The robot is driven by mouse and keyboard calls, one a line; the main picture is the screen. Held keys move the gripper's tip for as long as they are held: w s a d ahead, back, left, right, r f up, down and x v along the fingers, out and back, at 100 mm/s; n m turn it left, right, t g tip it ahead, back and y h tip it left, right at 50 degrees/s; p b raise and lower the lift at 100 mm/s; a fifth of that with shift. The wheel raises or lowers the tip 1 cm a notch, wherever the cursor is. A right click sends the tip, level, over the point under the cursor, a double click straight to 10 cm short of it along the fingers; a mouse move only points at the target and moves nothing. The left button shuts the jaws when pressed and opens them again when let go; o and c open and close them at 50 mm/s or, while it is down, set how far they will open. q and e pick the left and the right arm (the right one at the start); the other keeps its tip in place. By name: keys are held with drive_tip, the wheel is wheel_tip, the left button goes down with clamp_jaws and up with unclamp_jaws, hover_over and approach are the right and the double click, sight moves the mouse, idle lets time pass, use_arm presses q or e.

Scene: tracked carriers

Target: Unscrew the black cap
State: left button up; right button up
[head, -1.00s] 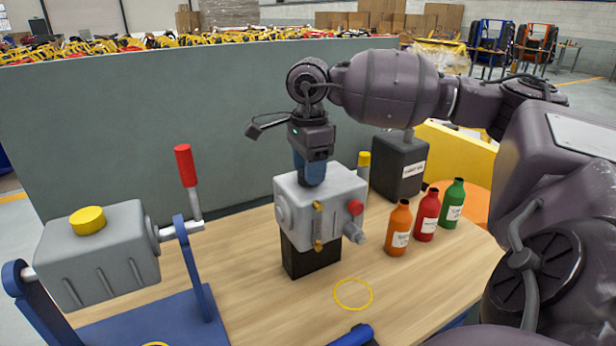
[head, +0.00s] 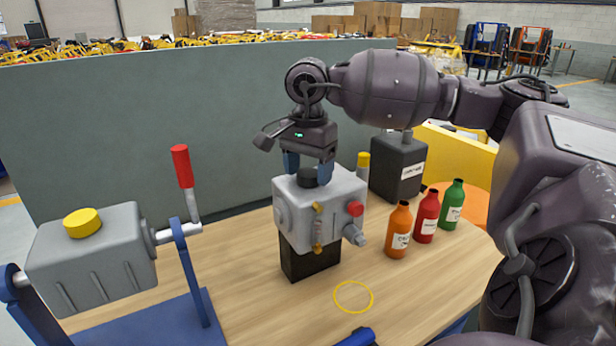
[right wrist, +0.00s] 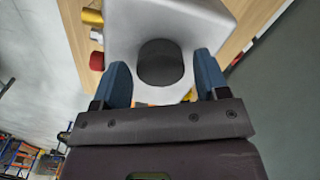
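The black cap (head: 308,177) sits on top of the grey gearbox-like housing (head: 338,207), which stands on a black block on the wooden table. In the right wrist view the round cap (right wrist: 160,63) is seen from above, with the housing around it. My right gripper (head: 308,172) points down over the housing. Its two blue fingers (right wrist: 166,85) are apart, on either side of the cap, with a gap visible on both sides. My left gripper is not in view.
Orange (head: 398,230), red (head: 426,217) and green (head: 453,205) bottles stand to the right. A dark container (head: 398,168) stands behind. A grey drum with a yellow cap and red-handled crank (head: 95,255) is at left. A yellow ring (head: 353,297) marks clear table in front.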

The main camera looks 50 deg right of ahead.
idle(0.3)
drive_tip(key=m, duration=0.3)
drive_tip(key=shift+m, duration=0.4)
drive_tip(key=m, duration=0.7)
drive_tip(key=shift+m, duration=0.3)
drive_tip(key=m, duration=0.3)
drive_tip(key=shift+m, duration=0.4)
drive_tip(key=m, duration=0.3)
drive_tip(key=shift+m, duration=0.3)
drive_tip(key=m, duration=0.3)
drive_tip(key=shift+m, duration=0.3)
drive_tip(key=m, duration=0.7)
drive_tip(key=shift+r, duration=0.1)
